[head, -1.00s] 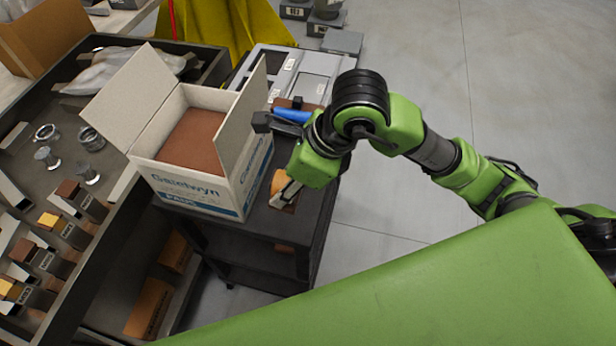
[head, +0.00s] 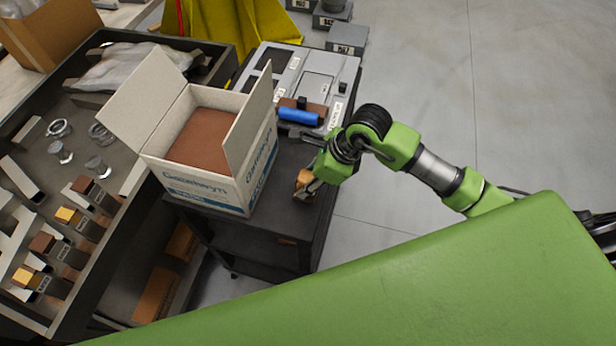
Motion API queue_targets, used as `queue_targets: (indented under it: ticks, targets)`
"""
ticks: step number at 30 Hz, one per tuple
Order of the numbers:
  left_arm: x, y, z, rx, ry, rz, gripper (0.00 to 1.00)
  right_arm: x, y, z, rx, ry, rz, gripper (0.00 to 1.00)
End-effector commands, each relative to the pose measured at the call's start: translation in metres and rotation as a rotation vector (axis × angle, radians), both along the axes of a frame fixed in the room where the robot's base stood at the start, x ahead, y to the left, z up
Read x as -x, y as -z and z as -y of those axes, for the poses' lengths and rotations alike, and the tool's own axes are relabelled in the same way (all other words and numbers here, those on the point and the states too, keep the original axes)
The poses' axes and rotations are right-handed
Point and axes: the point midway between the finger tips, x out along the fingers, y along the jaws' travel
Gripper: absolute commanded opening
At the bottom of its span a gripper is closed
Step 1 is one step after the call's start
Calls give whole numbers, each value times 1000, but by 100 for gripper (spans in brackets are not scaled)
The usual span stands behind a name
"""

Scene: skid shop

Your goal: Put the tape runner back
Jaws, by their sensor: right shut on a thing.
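My right gripper (head: 308,186) is low over the top of the dark cart (head: 285,240), just right of the white box. It is shut on a small orange-tan thing, which looks like the tape runner (head: 303,180). The fingers and wrist hide part of it, and I cannot tell whether it still touches the cart top. My left gripper is not in view.
An open white box (head: 205,190) with a brown top inside stands on the cart. Behind is a grey tray (head: 320,82) with a blue cylinder (head: 298,115) and brown piece. A dark bench tray (head: 75,275) with blocks and glass pieces is left. Floor at right is clear.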

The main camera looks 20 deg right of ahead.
Motion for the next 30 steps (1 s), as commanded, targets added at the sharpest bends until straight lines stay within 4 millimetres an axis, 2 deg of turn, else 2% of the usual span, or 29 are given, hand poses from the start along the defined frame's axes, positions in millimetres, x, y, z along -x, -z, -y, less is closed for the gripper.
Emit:
queue_targets:
  ticks: [6, 7, 9, 18, 23, 30]
  targets:
    - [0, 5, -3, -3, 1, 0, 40, 0, 4, 0, -1, 0, 1, 7]
    - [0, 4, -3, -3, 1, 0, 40, 0, 3, 0, 0, 0, 0, 39]
    - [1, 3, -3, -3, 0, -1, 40, 0, 3, 0, -1, 0, -1, 51]
    - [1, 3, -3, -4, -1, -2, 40, 0, 2, 0, 0, 0, -2, 51]
    - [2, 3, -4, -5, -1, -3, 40, 1, -5, 3, 1, 0, 1, 51]
    - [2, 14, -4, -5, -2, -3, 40, 12, -48, 20, 2, 0, 5, 51]
